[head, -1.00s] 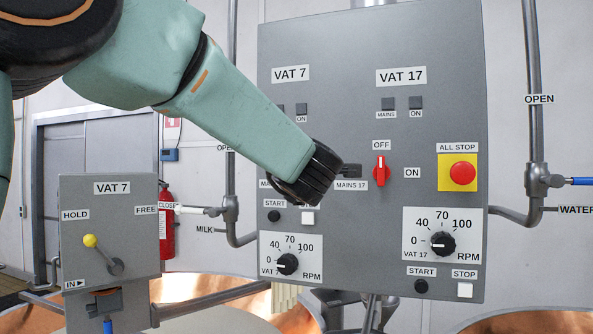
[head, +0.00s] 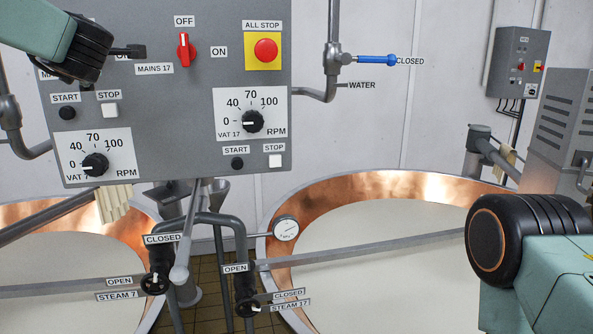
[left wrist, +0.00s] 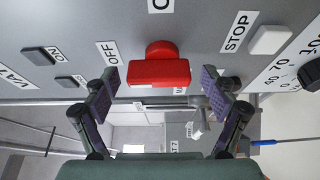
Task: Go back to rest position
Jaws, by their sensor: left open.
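My left arm enters the head view at the top left. Its gripper (head: 130,51) is in front of the left half of the grey control panel (head: 205,95). In the left wrist view the open, empty gripper (left wrist: 159,82) has one finger on each side of a red switch (left wrist: 160,72). I cannot tell whether they touch it. Its handle lines up with the OFF label (left wrist: 107,53). My left wrist seems to hide this switch in the head view. My right arm shows at the lower right, but its gripper is out of frame.
The panel holds another red switch (head: 184,50) at OFF, a red stop button (head: 265,50) and two dials. Two copper vats (head: 350,188) of pale liquid stand below. Steam pipes (head: 215,222) with valves rise between them. A blue-handled water valve (head: 377,60) is to the right.

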